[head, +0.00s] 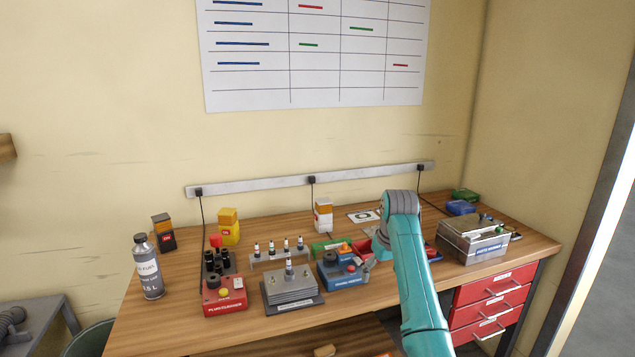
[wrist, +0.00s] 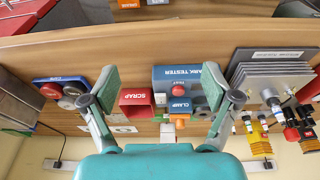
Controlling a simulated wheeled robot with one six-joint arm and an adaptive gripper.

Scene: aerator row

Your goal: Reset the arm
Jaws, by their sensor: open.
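My arm (head: 418,275) is teal and reaches over the right half of the wooden bench in the head view. My gripper (wrist: 160,78) shows in the wrist view with its two teal and grey fingers spread wide and nothing between the tips. In the head view the gripper is mostly hidden behind the arm. In the wrist view, the red scrap bin (wrist: 134,101) and the blue spark tester (wrist: 177,73) with its clamp block lie beyond and between the fingers. The spark tester (head: 343,282) stands left of the arm in the head view.
A red plug cleaner (head: 225,304), a grey finned block (head: 290,290) bearing one plug, and a rack (head: 281,258) of several plugs stand left. A spray can (head: 150,270) stands at the far left. A grey metal box (head: 472,243) stands right, above red drawers (head: 490,307).

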